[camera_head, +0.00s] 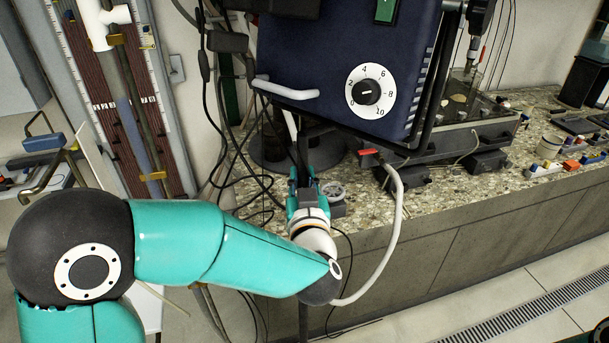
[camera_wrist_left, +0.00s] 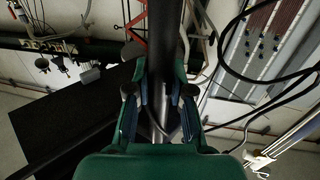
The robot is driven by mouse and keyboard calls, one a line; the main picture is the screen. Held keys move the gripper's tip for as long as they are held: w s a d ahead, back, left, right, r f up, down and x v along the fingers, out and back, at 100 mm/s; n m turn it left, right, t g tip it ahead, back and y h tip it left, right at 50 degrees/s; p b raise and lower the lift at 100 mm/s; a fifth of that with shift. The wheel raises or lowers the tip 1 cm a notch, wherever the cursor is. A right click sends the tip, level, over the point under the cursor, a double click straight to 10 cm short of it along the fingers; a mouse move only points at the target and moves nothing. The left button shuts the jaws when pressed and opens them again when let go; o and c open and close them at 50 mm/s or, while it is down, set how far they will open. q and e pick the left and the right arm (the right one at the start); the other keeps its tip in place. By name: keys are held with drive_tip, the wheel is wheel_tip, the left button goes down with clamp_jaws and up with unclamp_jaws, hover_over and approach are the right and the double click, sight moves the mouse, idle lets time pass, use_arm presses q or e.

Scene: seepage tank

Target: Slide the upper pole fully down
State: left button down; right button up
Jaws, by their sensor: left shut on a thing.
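A dark pole (camera_wrist_left: 163,40) runs down the middle of the left wrist view and passes between the fingers of my left gripper (camera_wrist_left: 160,105). The fingers are closed around it, one on each side. In the head view my left gripper (camera_head: 303,185) is below the dark blue box, at the front edge of the stone counter. The pole is mostly hidden there by the box and my arm, so its lower end and any joint cannot be made out.
The dark blue box (camera_head: 350,65) with a white dial (camera_head: 370,91) hangs right above my gripper. A pale hose (camera_head: 398,205) loops beside my wrist. Loose black cables hang left of it. The stone counter (camera_head: 455,195) carries a tank (camera_head: 470,105) at the right.

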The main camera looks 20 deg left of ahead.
use_arm(q)
wheel_tip(320, 180, down, 10)
drive_tip(key=b, duration=0.6)
drive_tip(key=shift+h, duration=0.3)
use_arm(e)
wheel_tip(320, 180, down, 8)
use_arm(q)
drive_tip(key=shift+d, duration=0.1)
drive_tip(key=c, duration=1)
unclamp_jaws()
drive_tip(key=shift+r, duration=0.25)
drive_tip(key=v, duration=1.2)
drive_tip(key=shift+d, duration=0.1)
